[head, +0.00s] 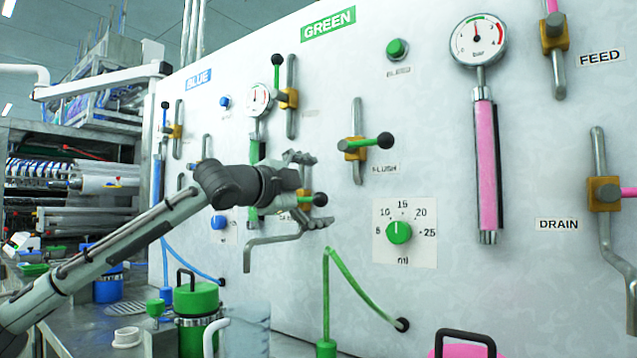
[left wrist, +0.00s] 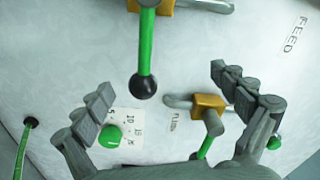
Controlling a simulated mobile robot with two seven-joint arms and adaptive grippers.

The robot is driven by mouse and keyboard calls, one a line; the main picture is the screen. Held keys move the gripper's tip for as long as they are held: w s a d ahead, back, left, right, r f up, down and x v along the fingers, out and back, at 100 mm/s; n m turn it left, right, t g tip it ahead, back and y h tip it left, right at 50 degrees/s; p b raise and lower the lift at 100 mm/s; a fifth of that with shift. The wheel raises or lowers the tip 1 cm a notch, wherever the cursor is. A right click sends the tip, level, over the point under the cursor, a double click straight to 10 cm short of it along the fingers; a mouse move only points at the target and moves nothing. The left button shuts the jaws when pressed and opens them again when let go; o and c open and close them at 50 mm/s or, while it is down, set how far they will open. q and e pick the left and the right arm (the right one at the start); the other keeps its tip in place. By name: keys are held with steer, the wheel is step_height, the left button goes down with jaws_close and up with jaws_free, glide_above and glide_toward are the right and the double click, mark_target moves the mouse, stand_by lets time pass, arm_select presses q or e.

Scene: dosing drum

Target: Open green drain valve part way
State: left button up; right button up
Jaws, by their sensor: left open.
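The green drain valve has a brass body (head: 304,200), a short green lever with a black ball knob (head: 320,199), and a bent grey outlet pipe (head: 262,241). The lever points right, level, across the panel. My left gripper (head: 322,188) is open in front of it, one finger above the knob and one below. In the left wrist view, the green lever (left wrist: 146,52) and its knob (left wrist: 143,86) hang from the top between my spread fingers (left wrist: 165,115), with no finger touching. The gripper partly hides the valve and its label. My right gripper is not in view.
The flush valve (head: 356,148), its lever and the dial (head: 399,232) are just right of the gripper. A clear jug (head: 247,328) and a green-lidded container (head: 196,300) stand below. A green hose (head: 350,275) enters the panel. A pink valve (head: 604,194) is at far right.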

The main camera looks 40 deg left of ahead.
arm_select(q)
steer(key=shift+a+r+p, duration=0.2)
steer(key=shift+r+p, duration=0.35)
steer(key=shift+r, duration=0.2)
steer(key=shift+a+r+p, duration=0.2)
steer(key=shift+r+p, duration=0.35)
steer(key=shift+r, duration=0.2)
steer(key=shift+s+a+r+p, duration=0.15)
steer(key=shift+a+r+p, duration=0.35)
steer(key=shift+r, duration=0.4)
steer(key=shift+a+r+p, duration=0.3)
steer(key=shift+a+r, duration=0.05)
steer(key=shift+r, duration=0.2)
steer(key=shift+a+r+p, duration=0.35)
steer(key=shift+r, duration=0.2)
